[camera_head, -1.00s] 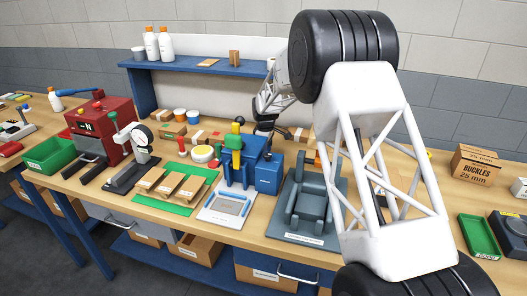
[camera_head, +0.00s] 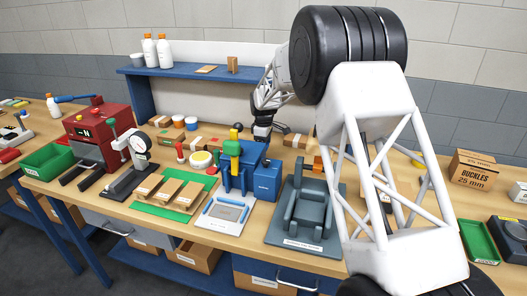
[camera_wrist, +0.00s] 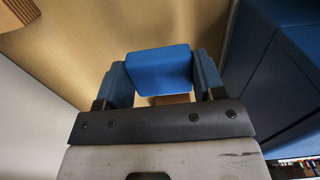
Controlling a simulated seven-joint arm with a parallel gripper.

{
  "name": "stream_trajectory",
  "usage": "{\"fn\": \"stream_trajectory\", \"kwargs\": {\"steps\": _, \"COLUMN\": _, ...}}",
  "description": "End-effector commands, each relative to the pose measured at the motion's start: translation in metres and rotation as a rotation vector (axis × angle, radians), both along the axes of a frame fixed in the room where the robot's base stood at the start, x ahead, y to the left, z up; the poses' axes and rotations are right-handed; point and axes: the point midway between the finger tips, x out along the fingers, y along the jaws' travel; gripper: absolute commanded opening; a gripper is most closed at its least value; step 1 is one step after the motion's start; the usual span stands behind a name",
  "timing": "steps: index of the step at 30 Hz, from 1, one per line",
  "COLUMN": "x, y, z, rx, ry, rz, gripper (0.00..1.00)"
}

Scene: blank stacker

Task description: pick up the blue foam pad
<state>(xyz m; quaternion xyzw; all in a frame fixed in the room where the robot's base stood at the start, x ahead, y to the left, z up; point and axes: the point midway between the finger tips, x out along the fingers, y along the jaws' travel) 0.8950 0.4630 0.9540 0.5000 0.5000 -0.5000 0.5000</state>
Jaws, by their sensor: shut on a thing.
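The blue foam pad (camera_wrist: 160,70) is a small rounded block in the wrist view. My gripper (camera_wrist: 162,84) is shut on it, with one finger at each side of the pad. In the head view my gripper (camera_head: 263,133) is at the back of the bench, just behind the blue stacker machine (camera_head: 238,172). The pad is too hidden or small to make out there. I cannot tell whether the pad touches the bench.
The blue machine stands close on the right in the wrist view (camera_wrist: 280,75). Small cartons and tubs line the back of the bench under a blue shelf (camera_head: 200,69). A grey fixture (camera_head: 305,205) stands to the right of the machine. A green mat (camera_head: 172,207) holds brown pads.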

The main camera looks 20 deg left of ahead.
Motion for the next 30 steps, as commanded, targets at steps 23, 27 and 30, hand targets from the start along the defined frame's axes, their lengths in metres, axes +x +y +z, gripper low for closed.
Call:
{"fn": "stream_trajectory", "kwargs": {"steps": 23, "x": 0.002, "y": 0.132, "z": 0.022, "rx": 0.000, "ry": 0.000, "rz": 0.003, "gripper": 0.41}}
{"fn": "stream_trajectory", "kwargs": {"steps": 27, "x": 0.002, "y": 0.168, "z": 0.022, "rx": 0.001, "ry": -0.001, "rz": 0.003, "gripper": 0.41}}
{"fn": "stream_trajectory", "kwargs": {"steps": 30, "x": 0.002, "y": 0.192, "z": 0.022, "rx": 0.000, "ry": 0.000, "rz": 0.002, "gripper": 0.41}}
